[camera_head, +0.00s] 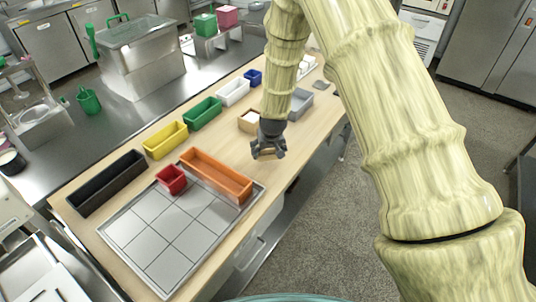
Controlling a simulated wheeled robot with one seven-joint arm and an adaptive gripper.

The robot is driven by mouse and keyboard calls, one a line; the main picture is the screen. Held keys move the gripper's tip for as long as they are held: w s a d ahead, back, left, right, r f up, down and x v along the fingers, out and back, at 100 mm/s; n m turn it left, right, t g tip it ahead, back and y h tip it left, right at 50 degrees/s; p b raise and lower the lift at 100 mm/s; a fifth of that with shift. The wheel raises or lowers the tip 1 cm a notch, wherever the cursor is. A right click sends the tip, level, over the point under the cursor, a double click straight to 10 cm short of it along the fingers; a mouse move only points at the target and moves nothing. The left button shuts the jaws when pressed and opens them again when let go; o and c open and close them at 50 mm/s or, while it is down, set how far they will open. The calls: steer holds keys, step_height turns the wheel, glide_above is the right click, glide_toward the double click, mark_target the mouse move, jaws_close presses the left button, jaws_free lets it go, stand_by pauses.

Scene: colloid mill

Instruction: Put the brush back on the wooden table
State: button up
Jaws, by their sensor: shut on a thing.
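My gripper (268,152) is dark grey and points down above the right part of the wooden table (220,145). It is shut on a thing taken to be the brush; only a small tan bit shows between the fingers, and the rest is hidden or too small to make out. I cannot tell whether it touches the table. The table is a long light-wood top running from the lower left to the upper right.
Black, yellow, green, white and blue bins line the back edge. Bare wood lies around the gripper, near the front edge.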

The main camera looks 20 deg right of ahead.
mark_target(268, 154)
steer(key=shift+f+p, duration=0.95)
steer(key=shift+f, duration=0.8)
steer(key=shift+f, duration=0.15)
steer(key=o, duration=1)
steer(key=shift+c, duration=0.2)
steer(key=b+v, duration=0.3)
steer(key=v, duration=0.9)
